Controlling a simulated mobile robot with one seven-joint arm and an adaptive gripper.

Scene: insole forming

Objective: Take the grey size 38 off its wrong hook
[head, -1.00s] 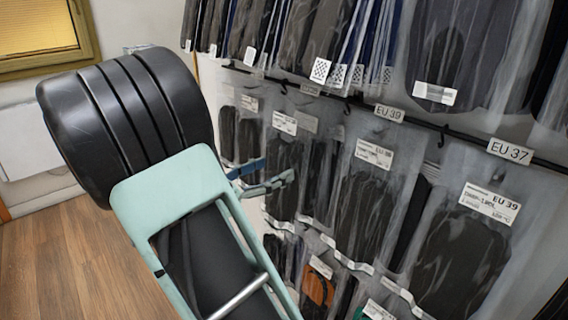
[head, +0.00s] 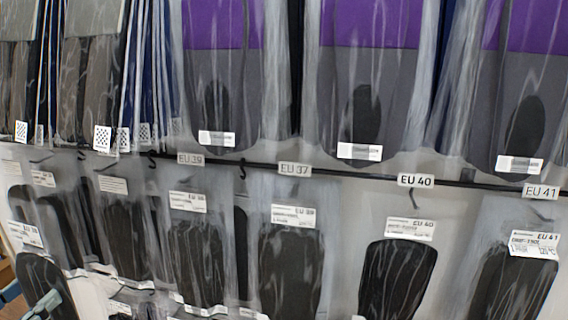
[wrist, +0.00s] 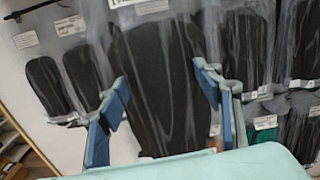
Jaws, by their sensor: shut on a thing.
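A clear pack with a dark grey insole (wrist: 155,75) fills the middle of the wrist view. My gripper (wrist: 163,84) has its blue-padded fingers at the two sides of this pack and is shut on it. The pack's label is cut off at the top edge. In the head view, a pack with a label that seems to read EU 38 (head: 26,234) stands at the lower left, nearer than the row behind. One gripper finger (head: 54,297) shows in front of it. Its top is hard to make out, so I cannot tell whether it still touches a hook.
A dark rail carries size tags EU 39 (head: 190,159), EU 37 (head: 294,169), EU 40 (head: 416,180) and EU 41 (head: 541,192). Packs hang close together below it, including an EU 40 pack (head: 397,275). Purple and grey packs (head: 365,75) hang above.

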